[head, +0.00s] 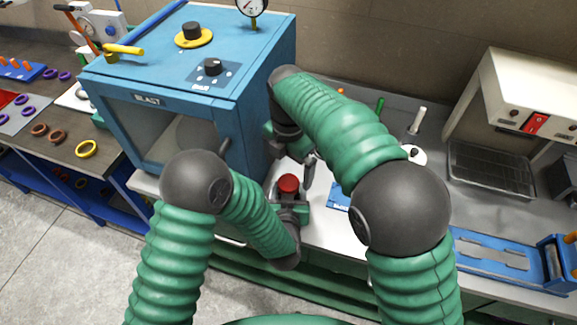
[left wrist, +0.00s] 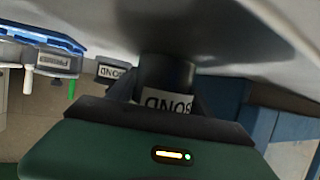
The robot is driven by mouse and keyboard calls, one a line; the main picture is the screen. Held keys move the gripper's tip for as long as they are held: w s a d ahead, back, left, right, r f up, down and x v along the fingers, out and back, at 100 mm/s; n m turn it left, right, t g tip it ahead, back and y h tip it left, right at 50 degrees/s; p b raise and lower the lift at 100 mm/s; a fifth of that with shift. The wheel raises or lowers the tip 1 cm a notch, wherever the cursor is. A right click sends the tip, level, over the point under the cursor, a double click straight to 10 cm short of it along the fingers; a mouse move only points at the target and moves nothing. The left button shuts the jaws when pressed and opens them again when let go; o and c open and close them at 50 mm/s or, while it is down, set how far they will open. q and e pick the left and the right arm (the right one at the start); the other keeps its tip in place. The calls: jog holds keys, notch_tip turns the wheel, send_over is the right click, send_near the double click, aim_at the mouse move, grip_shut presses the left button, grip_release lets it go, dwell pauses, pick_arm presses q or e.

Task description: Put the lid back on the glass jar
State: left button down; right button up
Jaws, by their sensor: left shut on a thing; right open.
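A red lid (head: 288,183) shows above my left gripper, over a dark jar that is mostly hidden in the head view. My left gripper (head: 290,212) is shut around the jar. In the left wrist view the dark jar (left wrist: 168,72) shows between the fingers, with a white label upside down, and it meets the grey bench top. I cannot tell whether the lid is fully seated. My right gripper (head: 308,168) is open, just behind and right of the lid, partly hidden by my right arm.
A blue blasting cabinet (head: 200,90) stands at the left. A white press-like machine (head: 520,95) and a blue fixture (head: 500,258) stand at the right. A green-handled tool (head: 379,106) and a white-handled tool (head: 418,120) stand behind.

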pick_arm(q)
jog(key=shift+c, duration=1.6)
grip_release()
pick_arm(e)
notch_tip(320, 180, up, 12)
jog(key=shift+w, duration=0.1)
pick_arm(q)
jog(key=shift+r, duration=0.1)
